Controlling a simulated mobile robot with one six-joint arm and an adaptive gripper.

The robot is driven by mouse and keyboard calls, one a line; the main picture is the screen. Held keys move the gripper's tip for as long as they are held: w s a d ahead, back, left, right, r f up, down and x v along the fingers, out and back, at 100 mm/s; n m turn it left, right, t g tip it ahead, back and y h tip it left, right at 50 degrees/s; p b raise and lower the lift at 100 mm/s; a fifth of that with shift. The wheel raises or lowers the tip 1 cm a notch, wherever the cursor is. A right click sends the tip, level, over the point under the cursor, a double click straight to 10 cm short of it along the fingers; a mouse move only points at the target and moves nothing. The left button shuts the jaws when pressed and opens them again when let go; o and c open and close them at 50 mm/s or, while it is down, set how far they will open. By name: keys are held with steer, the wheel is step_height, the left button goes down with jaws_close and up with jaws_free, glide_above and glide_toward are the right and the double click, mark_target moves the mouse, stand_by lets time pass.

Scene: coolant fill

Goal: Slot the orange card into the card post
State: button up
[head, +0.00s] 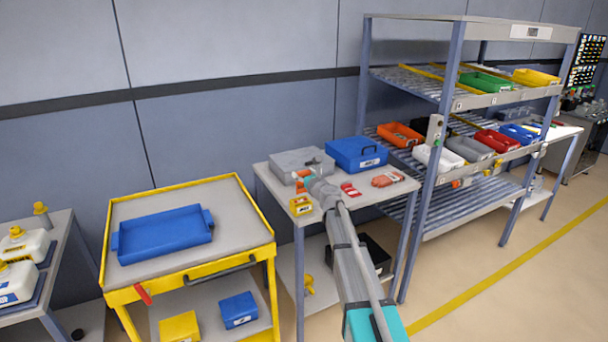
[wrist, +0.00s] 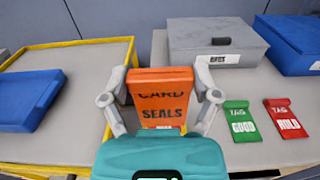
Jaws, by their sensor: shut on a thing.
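The orange card (wrist: 161,98), printed "CARD SEALS", stands upright between the two fingers of my gripper (wrist: 162,82) in the wrist view. The fingers press on its left and right edges. In the head view my gripper (head: 304,180) is over the left part of the grey bench (head: 330,196), with a bit of the orange card (head: 301,174) showing. I cannot make out the card post for certain; a small grey box (head: 435,130) is fixed on the rack's front upright, right of the bench.
Left is a yellow cart (head: 240,215) with a blue tray (head: 165,236); right, a rack (head: 447,65) with coloured bins.

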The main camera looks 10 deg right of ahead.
steer(key=shift+f+b, duration=1.45)
steer(key=shift+f, duration=0.3)
steer(key=shift+f+b, duration=2.8)
stand_by(1.4)
steer(key=o, duration=0.6)
steer(key=shift+o, duration=0.2)
steer(key=v, duration=1.2)
